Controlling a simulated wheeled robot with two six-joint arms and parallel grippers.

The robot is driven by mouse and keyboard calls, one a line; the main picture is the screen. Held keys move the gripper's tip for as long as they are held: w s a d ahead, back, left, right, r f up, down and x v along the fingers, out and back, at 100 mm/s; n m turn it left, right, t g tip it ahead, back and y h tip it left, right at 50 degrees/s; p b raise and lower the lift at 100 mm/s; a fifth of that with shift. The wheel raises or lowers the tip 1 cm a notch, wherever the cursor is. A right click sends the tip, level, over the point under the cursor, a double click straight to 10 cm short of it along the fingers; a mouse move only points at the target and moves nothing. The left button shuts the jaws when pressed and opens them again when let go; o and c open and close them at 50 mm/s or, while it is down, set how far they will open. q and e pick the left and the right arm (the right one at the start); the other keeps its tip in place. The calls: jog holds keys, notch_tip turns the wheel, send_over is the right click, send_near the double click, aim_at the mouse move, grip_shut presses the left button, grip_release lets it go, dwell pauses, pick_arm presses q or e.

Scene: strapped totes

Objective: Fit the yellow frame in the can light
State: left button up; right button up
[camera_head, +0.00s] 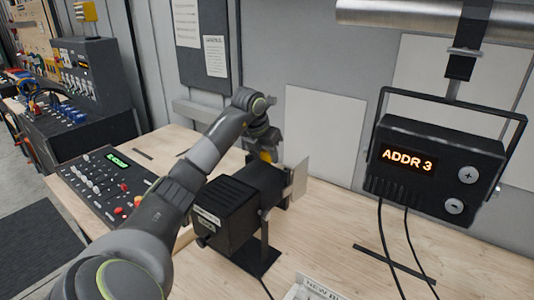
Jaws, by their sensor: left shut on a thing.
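The black can light (225,207) stands on the wooden bench on a dark stand. Its front end points to the back right, with a thin pale plate (299,180) upright there. My left gripper (265,143) points down just behind the can light's barrel. It is shut on the yellow frame (266,156), of which only a small yellow part shows above the barrel. The rest of the frame is hidden behind the light, so I cannot tell whether it touches the light. My right gripper is not in view.
A control panel (108,184) with a green display lies left of the light. A black unit (435,165) reading "ADDR 3" hangs at the right, with cables down to the bench. Bare bench (335,225) lies right of the light. Papers (312,289) lie at the front.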

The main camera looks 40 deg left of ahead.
pick_arm(q)
jog(key=o, duration=1.3)
jog(key=shift+c, duration=0.2)
jog(key=p+v, duration=0.2)
jog(key=v, duration=1.5)
jog(key=shift+r, duration=0.25)
jog(key=shift+f, duration=0.1)
